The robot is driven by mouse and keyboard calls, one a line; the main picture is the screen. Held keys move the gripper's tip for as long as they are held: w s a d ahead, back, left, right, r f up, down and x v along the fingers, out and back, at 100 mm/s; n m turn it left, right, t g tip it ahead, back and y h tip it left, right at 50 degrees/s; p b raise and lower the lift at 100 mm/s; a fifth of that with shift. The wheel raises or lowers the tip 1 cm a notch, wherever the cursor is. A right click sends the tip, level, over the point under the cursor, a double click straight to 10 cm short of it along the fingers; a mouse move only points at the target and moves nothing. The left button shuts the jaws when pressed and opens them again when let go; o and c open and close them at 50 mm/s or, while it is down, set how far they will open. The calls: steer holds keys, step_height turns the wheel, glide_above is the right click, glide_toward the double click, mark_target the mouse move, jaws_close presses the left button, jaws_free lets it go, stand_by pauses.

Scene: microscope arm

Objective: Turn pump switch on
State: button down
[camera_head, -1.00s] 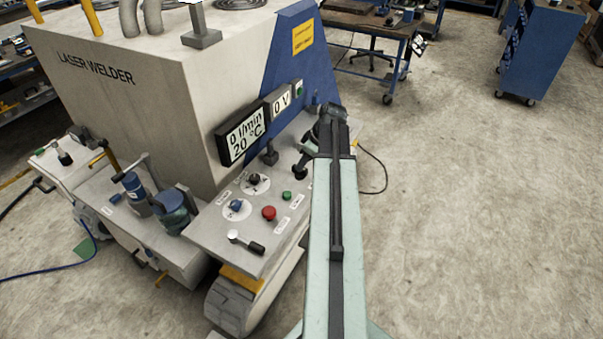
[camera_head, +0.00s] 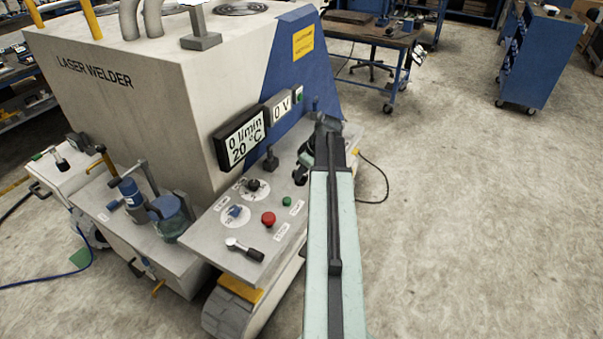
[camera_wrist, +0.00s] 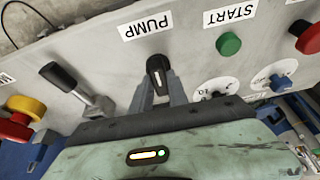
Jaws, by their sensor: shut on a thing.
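My gripper (camera_wrist: 160,90) is shut on this knob, with one grey finger on each side. The display (camera_head: 240,138) on the welder reads 0 l/min and 20 °C.
A green START button (camera_wrist: 229,44) sits right of the switch, with dials beyond it. A black lever (camera_wrist: 75,88) and a red-and-yellow knob (camera_wrist: 20,118) stand to the left. The laser welder (camera_head: 150,100) rises behind the panel. Open floor lies to the right.

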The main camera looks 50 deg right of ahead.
steer(key=shift+a, duration=0.1)
steer(key=m+h, duration=0.1)
steer(key=m, duration=0.3)
steer(key=shift+a+h, duration=0.15)
steer(key=shift+h, duration=0.25)
steer(key=m, duration=0.2)
steer(key=m+h, duration=0.1)
steer(key=m, duration=0.1)
steer(key=shift+m+g+h, duration=0.3)
steer(key=shift+m, duration=0.1)
steer(key=m+g+h, duration=0.1)
steer(key=m, duration=0.3)
steer(key=shift+w+a, duration=0.1)
steer(key=shift+w, duration=0.05)
steer(key=m, duration=0.2)
steer(key=m+g, duration=0.1)
steer(key=m, duration=0.1)
steer(key=shift+m+g+h, duration=0.3)
steer(key=shift+h, duration=0.1)
steer(key=c, duration=1.3)
jaws_free()
